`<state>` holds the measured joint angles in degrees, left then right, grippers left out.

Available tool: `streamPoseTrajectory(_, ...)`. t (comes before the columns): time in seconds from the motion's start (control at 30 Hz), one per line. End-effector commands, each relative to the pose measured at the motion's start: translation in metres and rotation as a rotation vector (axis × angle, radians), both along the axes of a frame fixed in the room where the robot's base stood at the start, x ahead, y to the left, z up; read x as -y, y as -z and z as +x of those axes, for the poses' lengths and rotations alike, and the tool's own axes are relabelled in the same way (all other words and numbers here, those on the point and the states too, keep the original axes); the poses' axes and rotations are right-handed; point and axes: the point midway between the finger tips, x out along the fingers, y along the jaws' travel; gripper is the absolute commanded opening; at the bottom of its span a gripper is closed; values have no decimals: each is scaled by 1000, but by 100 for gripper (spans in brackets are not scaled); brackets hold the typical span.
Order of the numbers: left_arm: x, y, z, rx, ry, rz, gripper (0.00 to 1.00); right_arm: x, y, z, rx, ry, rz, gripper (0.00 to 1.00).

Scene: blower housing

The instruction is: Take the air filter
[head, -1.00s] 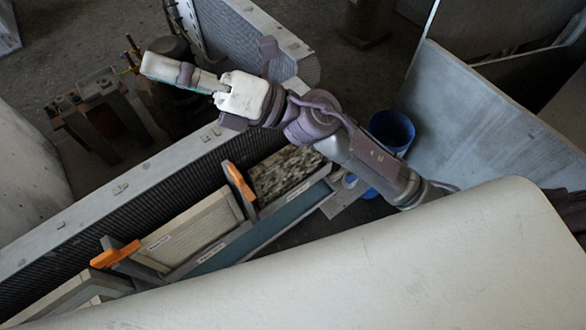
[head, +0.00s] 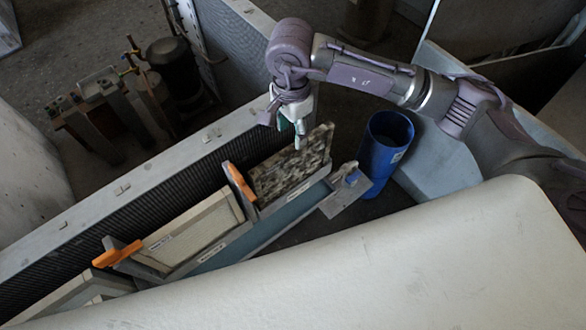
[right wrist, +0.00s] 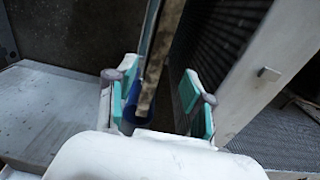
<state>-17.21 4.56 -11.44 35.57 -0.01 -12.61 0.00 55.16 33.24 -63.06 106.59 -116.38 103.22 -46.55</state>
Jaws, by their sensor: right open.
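A dirty, mottled brown filter panel (head: 283,174) stands at the right end of a row of filters in the head view. Cleaner cream filters stand left of it, the nearest one (head: 192,236) with a small label. My right gripper (head: 300,143) points down at the upper edge of the mottled filter. In the right wrist view, the teal-padded fingers of my right gripper (right wrist: 164,92) are spread, with the filter's narrow brown edge (right wrist: 161,60) between them. I cannot tell whether either pad touches it. My left gripper is not in view.
Orange-topped dividers (head: 240,181) separate the filters. A grey housing wall (head: 120,190) runs behind the row. A blue bucket (head: 384,150) stands to the right. A large pale surface (head: 400,260) fills the front.

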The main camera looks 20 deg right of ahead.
Motion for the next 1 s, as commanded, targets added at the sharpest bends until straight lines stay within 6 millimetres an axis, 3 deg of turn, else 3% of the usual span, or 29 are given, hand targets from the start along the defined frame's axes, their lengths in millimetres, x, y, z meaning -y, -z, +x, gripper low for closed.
streamPoseTrajectory(0.2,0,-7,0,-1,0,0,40,0,36,-1,-3,0,1,52)
streamPoseTrajectory(0.47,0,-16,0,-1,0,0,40,1,55,-2,-4,1,3,52)
streamPoseTrajectory(0.7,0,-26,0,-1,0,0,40,2,90,-2,-3,0,4,52)
streamPoseTrajectory(1.0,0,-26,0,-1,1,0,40,2,96,-2,1,-1,4,52)
